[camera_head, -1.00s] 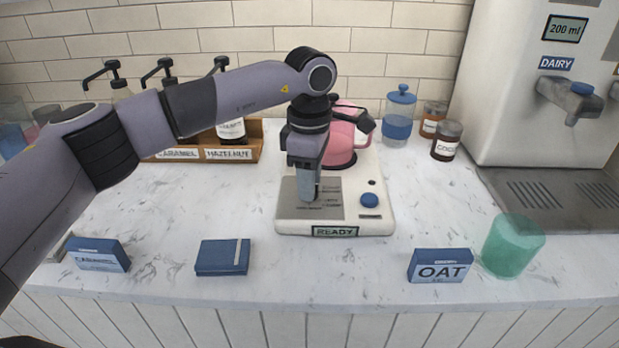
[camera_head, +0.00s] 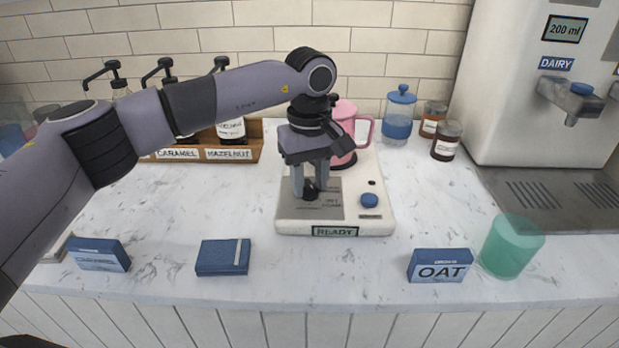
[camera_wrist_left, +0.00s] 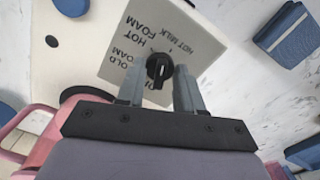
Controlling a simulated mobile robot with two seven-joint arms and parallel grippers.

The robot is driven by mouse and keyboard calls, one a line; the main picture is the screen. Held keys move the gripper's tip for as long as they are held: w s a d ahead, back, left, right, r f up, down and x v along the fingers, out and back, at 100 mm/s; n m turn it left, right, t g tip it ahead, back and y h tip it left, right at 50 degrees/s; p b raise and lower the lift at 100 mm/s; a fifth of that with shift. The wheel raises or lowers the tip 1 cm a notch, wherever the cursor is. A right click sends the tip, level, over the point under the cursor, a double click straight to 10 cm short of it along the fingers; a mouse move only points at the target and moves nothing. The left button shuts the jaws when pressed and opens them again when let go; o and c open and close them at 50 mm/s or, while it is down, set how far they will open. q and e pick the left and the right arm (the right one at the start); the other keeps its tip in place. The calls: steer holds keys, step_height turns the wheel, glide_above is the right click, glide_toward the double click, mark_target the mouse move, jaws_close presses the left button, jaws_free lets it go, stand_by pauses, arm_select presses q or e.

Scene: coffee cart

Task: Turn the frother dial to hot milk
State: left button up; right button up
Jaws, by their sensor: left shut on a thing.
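The frother (camera_head: 368,213) is a white base with a grey label panel, a blue button and a READY display. Its black dial (camera_head: 312,189) sits on the panel; it also shows in the left wrist view (camera_wrist_left: 158,70). My left gripper (camera_head: 311,194) is down over the panel, shut on the dial, with one finger on each side; its fingers also show in the left wrist view (camera_wrist_left: 158,88). The panel (camera_wrist_left: 128,45) there reads HOT MILK, HOT FOAM and COLD FOAM. I cannot tell clearly which label the dial points to. My right gripper is not in view.
A pink jug (camera_head: 345,157) stands on the frother behind my gripper. A syrup rack (camera_head: 215,155) is behind left, and jars (camera_head: 447,141) behind right.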

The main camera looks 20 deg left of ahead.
mark_target(309, 183)
arm_select(q)
steer(key=shift+r+m, duration=0.2)
steer(key=shift+m, duration=2)
steer(key=shift+w, duration=0.1)
steer(key=o, duration=1.1)
steer(key=shift+f, duration=0.1)
steer(key=shift+c, duration=0.2)
steer(key=shift+r, duration=3.6)
